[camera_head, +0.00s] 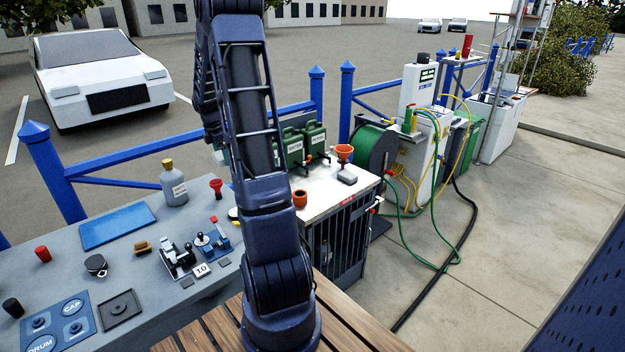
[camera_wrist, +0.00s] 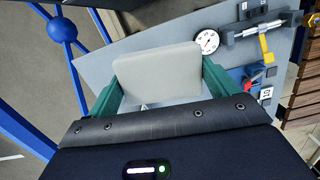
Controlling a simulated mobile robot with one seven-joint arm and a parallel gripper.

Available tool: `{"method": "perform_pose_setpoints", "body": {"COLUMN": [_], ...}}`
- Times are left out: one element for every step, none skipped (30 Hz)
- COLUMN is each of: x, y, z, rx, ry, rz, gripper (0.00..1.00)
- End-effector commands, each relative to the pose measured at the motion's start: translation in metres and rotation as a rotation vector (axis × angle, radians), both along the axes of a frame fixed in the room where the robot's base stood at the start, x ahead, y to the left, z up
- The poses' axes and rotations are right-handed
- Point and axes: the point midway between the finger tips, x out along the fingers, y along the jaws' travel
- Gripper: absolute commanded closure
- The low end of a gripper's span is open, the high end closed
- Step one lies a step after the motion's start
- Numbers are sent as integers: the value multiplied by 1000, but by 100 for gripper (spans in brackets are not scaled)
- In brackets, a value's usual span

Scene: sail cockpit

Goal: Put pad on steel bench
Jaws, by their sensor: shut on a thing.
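A light grey, flat pad (camera_wrist: 158,72) with rounded corners sits between the green fingers of my gripper (camera_wrist: 160,88) in the wrist view. The gripper is shut on it. The grey steel bench (camera_wrist: 98,65) lies beyond the pad in that view; I cannot tell the gap between them. In the head view the bench (camera_head: 130,270) fills the lower left, with a bare strip towards its far edge. My arm hides the pad and most of my gripper there.
On the bench are a blue mat (camera_head: 118,226), a grey bottle (camera_head: 174,184), a red knob (camera_head: 43,254), clamps (camera_head: 178,258) and a drum-and-cap tray (camera_head: 58,325). A round dial (camera_wrist: 206,42) shows in the wrist view. A blue railing (camera_head: 150,150) runs behind. A white-topped cabinet (camera_head: 325,192) stands right.

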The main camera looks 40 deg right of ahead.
Motion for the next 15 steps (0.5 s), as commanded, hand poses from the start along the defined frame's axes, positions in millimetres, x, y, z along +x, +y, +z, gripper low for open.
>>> {"method": "perform_pose_setpoints", "body": {"x": [-1, -1, -1, -2, -3, -4, -5, -7, -9, -10, -12, -15, -18, -20, -24], "y": [-19, -28, -41, -51, -61, -74, -83, -93, -107, -117, -127, -140, -150, -160, -173], "z": [-2, -3, -5, -6, -7, -8, -9, -10, -12, -13, -14, -15, -17, -18, -20], "rx": [1, 1, 2, 2, 2, 3, 3, 3, 3, 3, 3, 3, 3, 2, 2], "ry": [1, 1, 1, 0, 1, 0, 1, 0, 0, -1, -1, -1, -1, 0, -1], "rz": [-1, 5, 11, 14, 19, 25, 29, 33, 39, 43, 48, 53, 56, 62, 67], "gripper": [36, 36, 36, 36, 36, 36, 36, 36, 36, 36, 36, 36, 36, 36, 36]}}
